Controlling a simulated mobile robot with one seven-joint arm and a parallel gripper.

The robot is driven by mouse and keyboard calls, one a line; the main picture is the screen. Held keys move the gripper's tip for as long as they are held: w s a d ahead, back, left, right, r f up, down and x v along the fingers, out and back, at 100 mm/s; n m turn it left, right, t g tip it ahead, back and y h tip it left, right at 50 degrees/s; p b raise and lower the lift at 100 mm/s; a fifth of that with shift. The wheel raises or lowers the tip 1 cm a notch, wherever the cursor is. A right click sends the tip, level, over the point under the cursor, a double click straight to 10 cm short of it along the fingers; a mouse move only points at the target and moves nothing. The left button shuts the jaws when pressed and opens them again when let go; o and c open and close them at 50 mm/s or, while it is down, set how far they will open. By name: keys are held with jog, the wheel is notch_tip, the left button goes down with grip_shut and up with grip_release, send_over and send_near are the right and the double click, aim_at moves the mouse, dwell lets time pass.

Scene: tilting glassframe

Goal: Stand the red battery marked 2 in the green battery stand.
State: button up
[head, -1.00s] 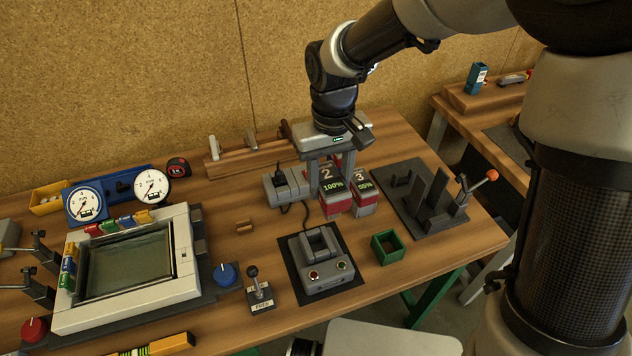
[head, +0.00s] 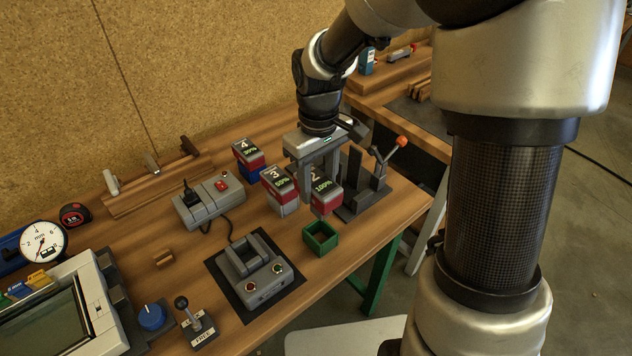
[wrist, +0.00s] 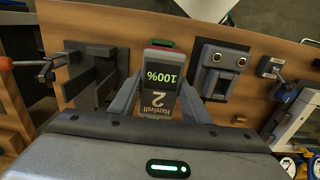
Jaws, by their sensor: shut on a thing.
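The red battery marked 2 (head: 325,196), with a dark face reading 100%, is between the fingers of my gripper (head: 320,182), which is shut on it. It looks upright and held above the bench, just behind the green battery stand (head: 321,240). The stand is a small open square box, and its inside looks empty. In the wrist view the battery (wrist: 160,85) fills the space between my fingers, label toward the camera. It hides most of the stand, leaving only a green edge (wrist: 160,43) past its far end.
Battery 3 (head: 281,192) stands close left of the held one, with battery 4 (head: 249,158) behind it. A grey charger-like box (head: 250,274) on a dark mat is left of the stand. A dark fixture with an orange-knobbed lever (head: 401,141) is at right.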

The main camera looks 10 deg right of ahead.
jog(key=shift+f+b, duration=2.05)
jog(key=shift+f, duration=0.85)
jog(key=shift+f+b, duration=1.85)
jog(key=shift+f, duration=1)
jog(key=o, duration=1.3)
jog(key=shift+r, duration=0.1)
jog(key=shift+c, duration=0.2)
notch_tip(320, 180, up, 17)
jog(key=shift+r+p, duration=0.2)
jog(key=shift+p, duration=1)
jog(key=s+d+r+m+t+p, duration=0.2)
jog(key=s+d+r+m+p, duration=0.1)
jog(key=s+r, duration=0.3)
jog(key=s+d+r+m+t+p, duration=0.3)
jog(key=s+r, duration=0.3)
jog(key=s, duration=0.4)
jog(key=shift+s+r+t+p, duration=0.2)
jog(key=shift+r+t+p, duration=0.1)
jog(key=shift+p, duration=0.55)
